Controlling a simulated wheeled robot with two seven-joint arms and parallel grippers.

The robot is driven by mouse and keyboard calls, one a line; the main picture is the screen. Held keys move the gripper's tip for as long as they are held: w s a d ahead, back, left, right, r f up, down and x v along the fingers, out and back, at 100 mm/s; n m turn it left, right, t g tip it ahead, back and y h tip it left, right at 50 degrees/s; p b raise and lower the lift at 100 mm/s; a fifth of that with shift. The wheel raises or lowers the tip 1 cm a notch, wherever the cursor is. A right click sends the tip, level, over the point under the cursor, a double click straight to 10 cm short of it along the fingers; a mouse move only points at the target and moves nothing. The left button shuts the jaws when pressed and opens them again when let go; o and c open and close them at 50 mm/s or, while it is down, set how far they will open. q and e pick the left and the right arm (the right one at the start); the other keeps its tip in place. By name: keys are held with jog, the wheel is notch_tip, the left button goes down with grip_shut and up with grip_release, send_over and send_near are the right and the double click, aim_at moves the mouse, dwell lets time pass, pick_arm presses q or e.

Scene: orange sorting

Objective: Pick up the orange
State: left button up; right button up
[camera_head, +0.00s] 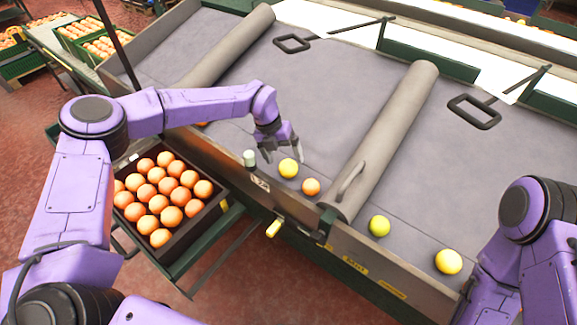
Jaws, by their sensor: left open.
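My left gripper (282,155) is open and points down over the grey sorting table, just behind a yellow fruit (288,168). An orange (310,187) lies on the table to the right of the yellow fruit, close to the front wall. The gripper is apart from this orange and holds nothing that I can see. Another orange (203,124) shows partly behind my left forearm. My right arm stands at the right edge; its gripper is not in view.
A dark crate (181,240) full of oranges stands at the left, below the table's front wall (375,262). A grey padded roller (385,135) divides the table.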

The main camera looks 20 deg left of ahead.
aim_at(285, 161)
pick_arm(q)
jog(key=p+x, duration=0.1)
jog(key=x, duration=0.3)
jog(key=shift+w+a+f, duration=0.15)
jog(key=c, duration=1.2)
